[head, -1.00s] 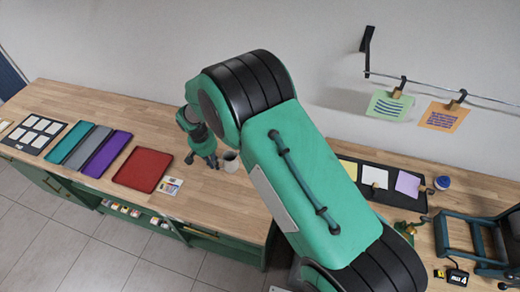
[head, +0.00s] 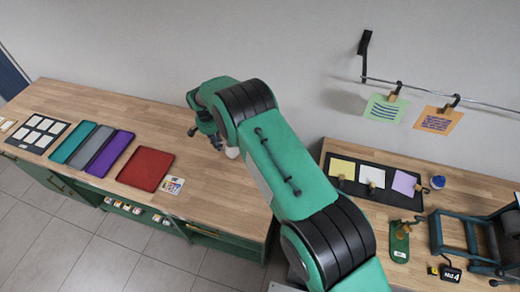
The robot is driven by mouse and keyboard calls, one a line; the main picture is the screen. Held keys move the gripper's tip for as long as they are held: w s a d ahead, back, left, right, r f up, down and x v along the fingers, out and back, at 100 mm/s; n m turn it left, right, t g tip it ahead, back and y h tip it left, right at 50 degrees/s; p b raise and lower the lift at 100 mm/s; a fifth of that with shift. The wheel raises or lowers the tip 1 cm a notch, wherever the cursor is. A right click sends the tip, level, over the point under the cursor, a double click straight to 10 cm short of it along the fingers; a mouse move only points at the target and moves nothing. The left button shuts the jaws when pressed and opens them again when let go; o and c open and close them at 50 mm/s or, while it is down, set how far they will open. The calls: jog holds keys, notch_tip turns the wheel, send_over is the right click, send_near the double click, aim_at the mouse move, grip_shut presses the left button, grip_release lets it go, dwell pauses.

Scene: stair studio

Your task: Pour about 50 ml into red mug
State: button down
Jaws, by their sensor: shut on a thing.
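No red mug can be made out in the head view. My gripper (head: 205,138) is over the left workbench, right of the red tray, with its fingers pointing down and left. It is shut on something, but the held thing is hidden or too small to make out. A small pale rounded thing (head: 232,153), perhaps a cup, shows just right of the gripper. My arm partly covers it, and I cannot tell whether it touches the gripper. No liquid is visible.
The left wooden bench (head: 90,105) holds a flat red tray (head: 145,169), a small card (head: 172,185), and purple (head: 109,154), grey and teal trays. The right bench holds a black board with notes (head: 372,177), a blue-and-white jar (head: 437,182) and a dark frame. Bare wood lies behind the trays.

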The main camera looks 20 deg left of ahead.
jog(key=shift+w+a+f+m+p, duration=0.15)
jog(key=shift+w+m, duration=0.1)
jog(key=shift+w, duration=0.25)
jog(key=shift+w+a+f+m+p, duration=0.1)
jog(key=shift+w+f+m, duration=0.1)
jog(key=shift+w, duration=0.35)
jog(key=shift+w+a+f+m+p, duration=0.15)
jog(key=shift+w+m, duration=0.1)
jog(key=shift+w, duration=0.25)
jog(key=shift+d, duration=0.1)
